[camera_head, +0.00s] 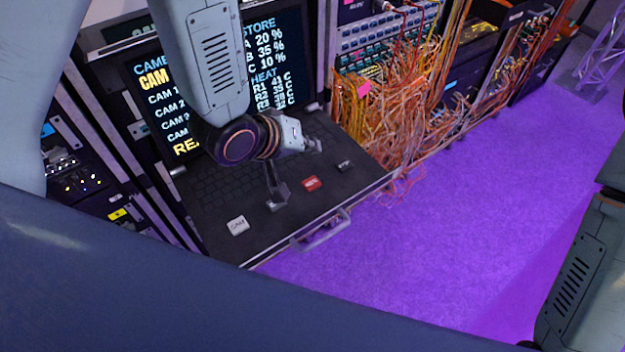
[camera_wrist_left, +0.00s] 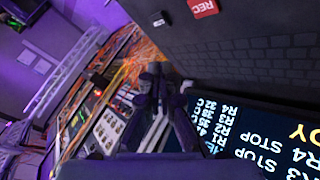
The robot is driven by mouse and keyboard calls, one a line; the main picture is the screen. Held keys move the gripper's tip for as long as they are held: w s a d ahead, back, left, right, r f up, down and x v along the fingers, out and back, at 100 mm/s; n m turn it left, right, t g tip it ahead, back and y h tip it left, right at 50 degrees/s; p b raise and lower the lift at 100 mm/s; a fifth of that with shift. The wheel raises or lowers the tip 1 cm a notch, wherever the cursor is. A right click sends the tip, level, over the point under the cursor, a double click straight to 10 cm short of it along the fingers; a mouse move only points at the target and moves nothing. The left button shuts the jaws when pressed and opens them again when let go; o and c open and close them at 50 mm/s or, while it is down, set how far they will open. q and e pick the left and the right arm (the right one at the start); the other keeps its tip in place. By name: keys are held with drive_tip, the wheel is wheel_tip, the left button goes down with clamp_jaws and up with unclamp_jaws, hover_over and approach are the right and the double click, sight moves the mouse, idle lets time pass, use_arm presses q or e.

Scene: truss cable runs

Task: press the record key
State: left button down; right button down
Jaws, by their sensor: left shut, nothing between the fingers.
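The red record key (camera_head: 311,183) sits near the front edge of the dark keyboard drawer (camera_head: 215,200), between a pale key at left and a dark key at right. In the left wrist view the red key (camera_wrist_left: 201,7) shows at the top edge, labelled REC. My left gripper (camera_head: 278,199) is shut and empty. In the head view its fingers point down over the drawer, just left of the red key. In the left wrist view its fingertips (camera_wrist_left: 155,72) appear clear of the red key. The height above the drawer is hard to tell. My right gripper is not in view.
A pale key (camera_head: 237,225) and a dark key (camera_head: 345,165) flank the red one. A screen (camera_head: 275,55) with text stands behind the drawer. A handle (camera_head: 325,230) juts from its front. Tangled orange cables (camera_head: 390,120) hang at right. The purple floor (camera_head: 460,230) is clear.

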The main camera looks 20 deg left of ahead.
sight(308, 184)
use_arm(q)
drive_tip(key=shift+s+d+f+b, duration=0.1)
drive_tip(key=shift+s+f+b, duration=0.2)
drive_tip(key=shift+f+b, duration=0.65)
drive_tip(key=shift+s+f+b, duration=0.3)
drive_tip(key=shift+f+b, duration=0.6)
drive_tip(key=shift+b, duration=0.05)
drive_tip(key=f+b, duration=0.1)
drive_tip(key=w+f+b, duration=0.1)
drive_tip(key=f, duration=0.1)
drive_tip(key=shift+w+a+f, duration=0.1)
drive_tip(key=shift+a+f, duration=0.1)
drive_tip(key=shift+f, duration=0.2)
drive_tip(key=shift+f+b, duration=0.1)
drive_tip(key=shift+b, duration=0.2)
drive_tip(key=shift+s+d+r, duration=0.15)
drive_tip(key=shift+s+r, duration=0.1)
drive_tip(key=shift+s, duration=0.25)
drive_tip(key=shift+w+f, duration=0.2)
drive_tip(key=shift+w, duration=0.25)
drive_tip(key=shift+s+r, duration=0.2)
drive_tip(key=shift+s, duration=0.2)
drive_tip(key=shift+w+f, duration=0.2)
drive_tip(key=shift+w, duration=0.15)
drive_tip(key=shift+s, duration=0.1)
